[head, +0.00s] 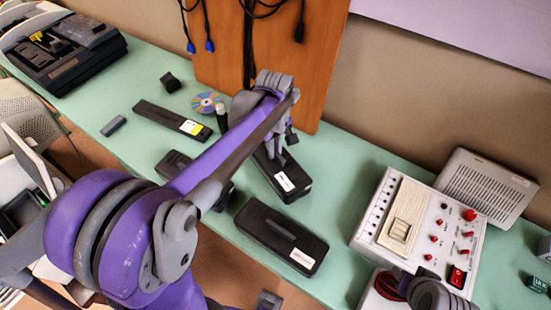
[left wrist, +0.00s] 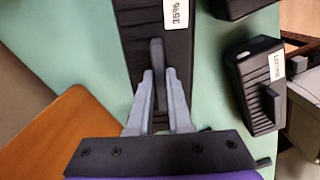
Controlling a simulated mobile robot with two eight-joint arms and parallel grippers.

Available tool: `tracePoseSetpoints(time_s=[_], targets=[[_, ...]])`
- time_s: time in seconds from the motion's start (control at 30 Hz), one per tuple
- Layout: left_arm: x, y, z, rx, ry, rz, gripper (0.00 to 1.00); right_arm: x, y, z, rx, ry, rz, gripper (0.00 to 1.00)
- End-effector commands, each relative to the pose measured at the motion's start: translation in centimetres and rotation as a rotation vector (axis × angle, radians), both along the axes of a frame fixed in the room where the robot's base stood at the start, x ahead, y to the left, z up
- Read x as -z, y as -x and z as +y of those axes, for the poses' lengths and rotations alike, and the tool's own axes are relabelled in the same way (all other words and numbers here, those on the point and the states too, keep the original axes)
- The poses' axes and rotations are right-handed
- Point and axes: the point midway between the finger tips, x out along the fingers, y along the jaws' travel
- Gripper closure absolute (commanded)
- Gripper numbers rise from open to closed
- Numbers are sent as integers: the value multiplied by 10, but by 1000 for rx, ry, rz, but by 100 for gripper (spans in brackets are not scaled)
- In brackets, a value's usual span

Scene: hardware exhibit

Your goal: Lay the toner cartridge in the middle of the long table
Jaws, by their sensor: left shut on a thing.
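A long black toner cartridge with a white end label (head: 286,184) lies along the green long table (head: 345,160), near the middle of the head view. My left gripper (head: 284,157) comes down over it from the wall side. In the left wrist view the cartridge (left wrist: 148,20) fills the top middle, and my left gripper (left wrist: 158,80) is shut on its raised grip, one finger on each side. I cannot tell whether its underside touches the table. My right gripper does not show.
Similar black cartridges lie close by, one in front (head: 270,235) and one partly behind my arm (head: 172,162).

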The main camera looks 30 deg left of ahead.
Motion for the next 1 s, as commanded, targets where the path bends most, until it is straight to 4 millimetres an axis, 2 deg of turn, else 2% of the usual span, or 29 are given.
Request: tracePoseSetpoints(time_s=[0.33, 0.8, 0.83, 0.97, 1.0], targets=[[40, -1, 0, 0, 0, 0, 100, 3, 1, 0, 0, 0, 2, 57], [48, 0, 0, 0, 0, 0, 100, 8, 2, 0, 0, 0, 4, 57], [47, 0, 0, 0, 0, 0, 77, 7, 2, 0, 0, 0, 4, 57], [46, 0, 0, 0, 0, 0, 54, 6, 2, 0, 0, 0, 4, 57], [46, 0, 0, 0, 0, 0, 53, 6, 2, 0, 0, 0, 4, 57]])
